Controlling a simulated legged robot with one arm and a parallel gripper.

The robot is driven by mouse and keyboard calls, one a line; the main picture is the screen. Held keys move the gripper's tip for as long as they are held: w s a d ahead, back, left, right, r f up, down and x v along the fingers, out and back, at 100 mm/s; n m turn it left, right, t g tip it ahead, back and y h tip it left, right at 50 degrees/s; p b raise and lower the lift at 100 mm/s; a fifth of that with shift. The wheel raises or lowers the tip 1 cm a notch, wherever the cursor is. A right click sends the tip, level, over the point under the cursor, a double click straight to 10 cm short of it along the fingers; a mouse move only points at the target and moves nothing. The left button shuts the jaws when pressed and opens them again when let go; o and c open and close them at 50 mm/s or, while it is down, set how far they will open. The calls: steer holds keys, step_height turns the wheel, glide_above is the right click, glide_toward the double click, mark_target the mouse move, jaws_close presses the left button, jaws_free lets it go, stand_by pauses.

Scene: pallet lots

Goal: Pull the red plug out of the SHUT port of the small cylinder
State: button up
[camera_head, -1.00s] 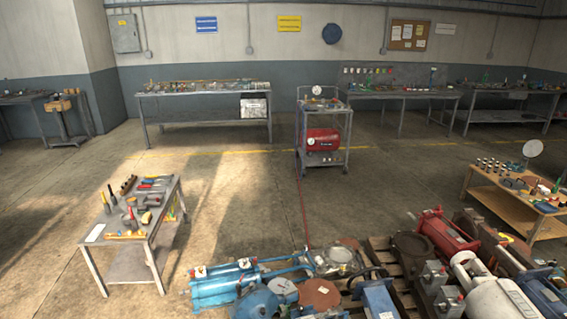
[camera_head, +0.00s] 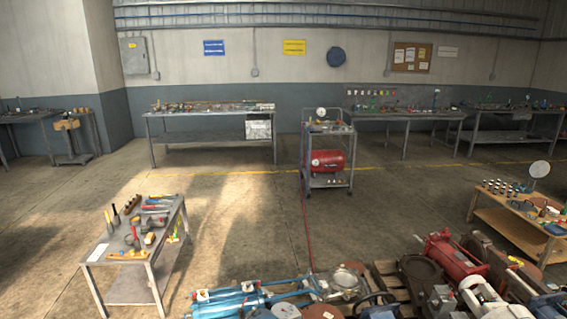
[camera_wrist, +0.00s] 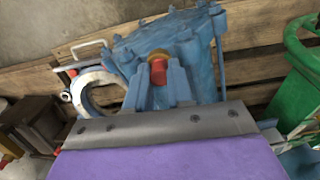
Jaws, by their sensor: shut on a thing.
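In the wrist view, a blue-painted cylinder body (camera_wrist: 200,50) with bolts and rods lies against wooden boards. A red plug (camera_wrist: 158,72) with a brass-coloured collar above it sits at the near face of the blue body. My gripper (camera_wrist: 158,78) is shut on the red plug, one finger on each side. I cannot tell whether the plug is still seated in its port. No port lettering can be read. A second small red piece (camera_wrist: 72,73) shows at the left, beside a pale ring. My gripper does not show in the head view.
In the wrist view, a green frame (camera_wrist: 295,70) stands close on the right and a pale ring (camera_wrist: 84,92) on the left. In the head view, blue cylinders (camera_head: 228,301) and a red cylinder (camera_head: 448,258) crowd the front. Open floor (camera_head: 245,225) lies beyond.

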jaws_close()
stand_by(0.3)
steer(key=shift+w+r+p, duration=0.15)
steer(key=shift+r+p, duration=0.55)
steer(key=shift+r, duration=0.8)
steer(key=shift+w+r+p, duration=0.1)
steer(key=shift+r+p, duration=0.6)
steer(key=shift+r, duration=0.8)
